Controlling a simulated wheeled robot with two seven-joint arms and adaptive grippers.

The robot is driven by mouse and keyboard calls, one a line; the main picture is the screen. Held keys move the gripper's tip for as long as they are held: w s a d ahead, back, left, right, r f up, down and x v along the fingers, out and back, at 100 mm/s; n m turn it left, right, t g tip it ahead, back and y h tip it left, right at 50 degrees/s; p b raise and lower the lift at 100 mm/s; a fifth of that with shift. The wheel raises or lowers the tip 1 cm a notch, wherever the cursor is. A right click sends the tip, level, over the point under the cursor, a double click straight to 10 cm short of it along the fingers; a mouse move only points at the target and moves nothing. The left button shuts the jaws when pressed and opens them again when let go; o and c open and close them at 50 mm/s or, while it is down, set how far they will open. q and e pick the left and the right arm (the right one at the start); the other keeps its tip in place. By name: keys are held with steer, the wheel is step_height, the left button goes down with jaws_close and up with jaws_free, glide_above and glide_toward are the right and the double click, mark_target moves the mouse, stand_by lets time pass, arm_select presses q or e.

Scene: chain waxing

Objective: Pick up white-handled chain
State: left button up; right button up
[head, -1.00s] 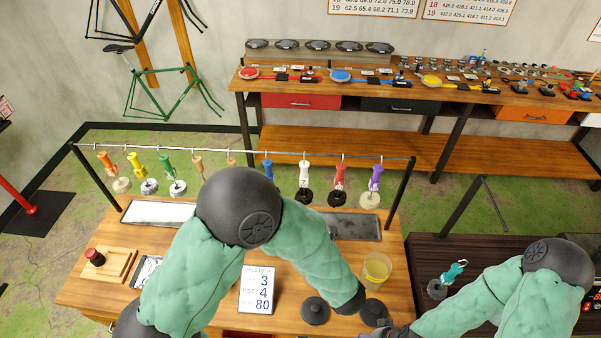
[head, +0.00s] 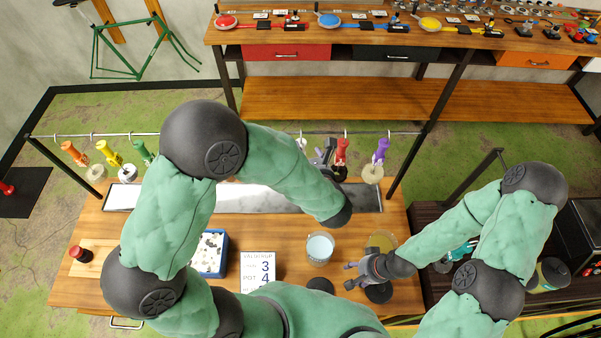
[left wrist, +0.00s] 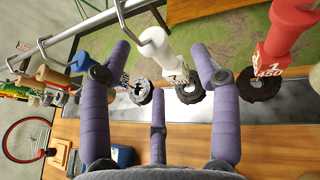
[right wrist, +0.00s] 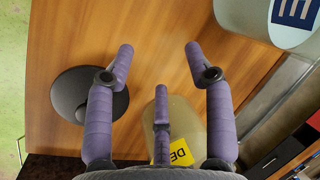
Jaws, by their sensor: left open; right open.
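The white-handled chain hangs from a hook on the rail. In the left wrist view its white handle (left wrist: 163,52) tapers down to a dark coiled chain (left wrist: 188,92). In the head view only a bit of its white top (head: 302,142) shows; my left arm hides most of it. My left gripper (head: 325,157) is open at the rail. In the left wrist view its fingers (left wrist: 160,60) stand apart on either side of the white handle; contact cannot be told. My right gripper (head: 354,275) is open and empty above the table, near a yellowish jar (head: 382,240).
The red (head: 341,152) and purple (head: 381,150) handles hang to the right of the white one; a blue handle (left wrist: 88,56) hangs on its other side. A metal tray (head: 366,198) lies below. A light blue pot (head: 320,246) and dark round lids (head: 320,285) stand in front.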

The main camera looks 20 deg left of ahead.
arm_select(q)
steer(key=x, duration=0.2)
steer(key=b+x, duration=0.1)
steer(key=x, duration=0.2)
steer(key=shift+a+f, duration=0.2)
steer(key=shift+a, duration=0.2)
steer(key=shift+c, duration=0.8)
jaws_close()
